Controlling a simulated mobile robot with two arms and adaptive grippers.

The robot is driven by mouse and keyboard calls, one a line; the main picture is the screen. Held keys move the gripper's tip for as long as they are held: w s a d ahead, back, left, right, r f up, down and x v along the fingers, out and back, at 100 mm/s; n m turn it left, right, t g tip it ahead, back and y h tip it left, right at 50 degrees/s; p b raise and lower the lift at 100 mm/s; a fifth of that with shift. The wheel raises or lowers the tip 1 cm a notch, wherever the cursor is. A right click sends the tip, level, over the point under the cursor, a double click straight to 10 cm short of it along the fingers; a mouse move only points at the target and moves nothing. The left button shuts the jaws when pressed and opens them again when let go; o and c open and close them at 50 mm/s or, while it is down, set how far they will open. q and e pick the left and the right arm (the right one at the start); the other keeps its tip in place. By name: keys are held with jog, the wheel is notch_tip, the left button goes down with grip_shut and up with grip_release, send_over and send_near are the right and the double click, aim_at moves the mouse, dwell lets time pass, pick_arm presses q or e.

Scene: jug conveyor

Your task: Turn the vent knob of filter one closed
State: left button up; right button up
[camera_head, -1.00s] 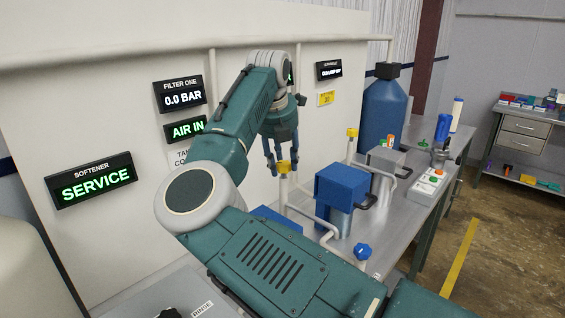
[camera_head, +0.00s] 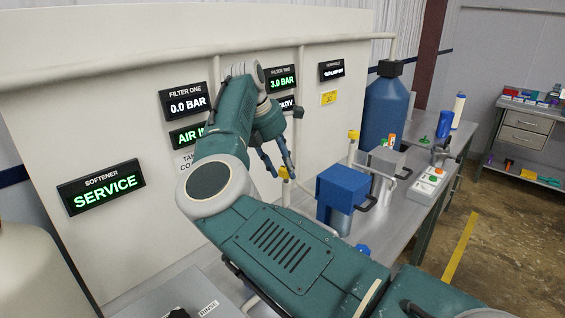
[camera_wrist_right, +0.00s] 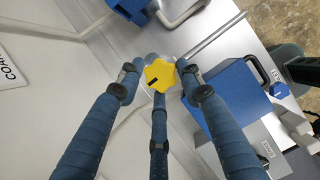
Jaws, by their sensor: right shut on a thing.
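A yellow lobed knob (camera_head: 285,174) sits on a pipe in front of the white panel. In the right wrist view the yellow knob (camera_wrist_right: 159,74) has a black mark on its face. My right gripper (camera_head: 276,172) is shut on this knob, with its fingers around it in the right wrist view (camera_wrist_right: 160,80). The filter one display (camera_head: 187,104) reads 0.0 BAR, and a display below it, partly hidden by my arm, reads AIR IN. My left gripper is not in view.
A blue-topped housing (camera_head: 341,188) stands right of the knob. A second yellow knob (camera_head: 353,135) stands farther back. A large blue jug (camera_head: 385,110) is on the bench. The filter two display (camera_head: 283,82) reads 3.0 BAR. My arm hides the near bench.

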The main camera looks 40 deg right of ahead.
jog(key=shift+d+r, duration=0.3)
jog(key=shift+r, duration=0.05)
jog(key=o, duration=1.1)
jog(key=shift+s+f, duration=0.1)
jog(key=shift+s, duration=0.1)
jog(key=shift+a, duration=0.1)
jog(key=shift+w+a+r, duration=0.15)
jog(key=shift+w+r, duration=0.05)
jog(key=shift+r, duration=0.15)
jog(key=v, duration=1.1)
jog(key=shift+s, duration=0.25)
